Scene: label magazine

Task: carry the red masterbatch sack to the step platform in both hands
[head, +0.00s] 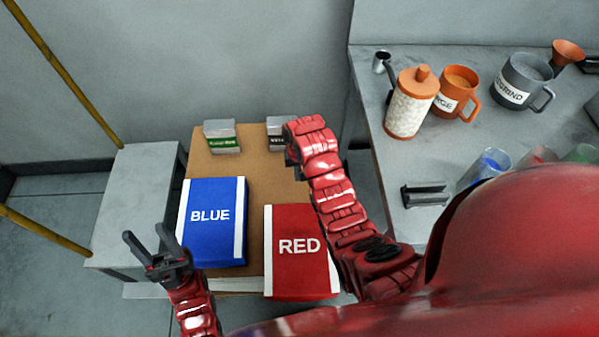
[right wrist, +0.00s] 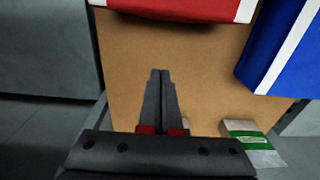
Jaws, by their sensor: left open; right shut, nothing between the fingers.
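The red sack (head: 297,252), marked RED with a white side stripe, lies flat on a brown board (head: 222,168). Its edge also shows at the top of the right wrist view (right wrist: 190,8). A grey flat-topped block (head: 135,200) beside yellow rails, apparently the step platform, stands left of the board. My left gripper (head: 146,233) is open and empty, left of the blue sack and apart from the red one. My right gripper (right wrist: 160,72) is shut and empty above the board, beyond the red sack's far edge. In the head view its fingers are mostly hidden by my arm.
A blue sack (head: 212,222) lies beside the red one, to its left. Two small boxes, one green-labelled (head: 222,137) and one dark-labelled (head: 280,134), stand at the board's far edge. A grey bench (head: 405,165) with mugs, a jar and cups is at right.

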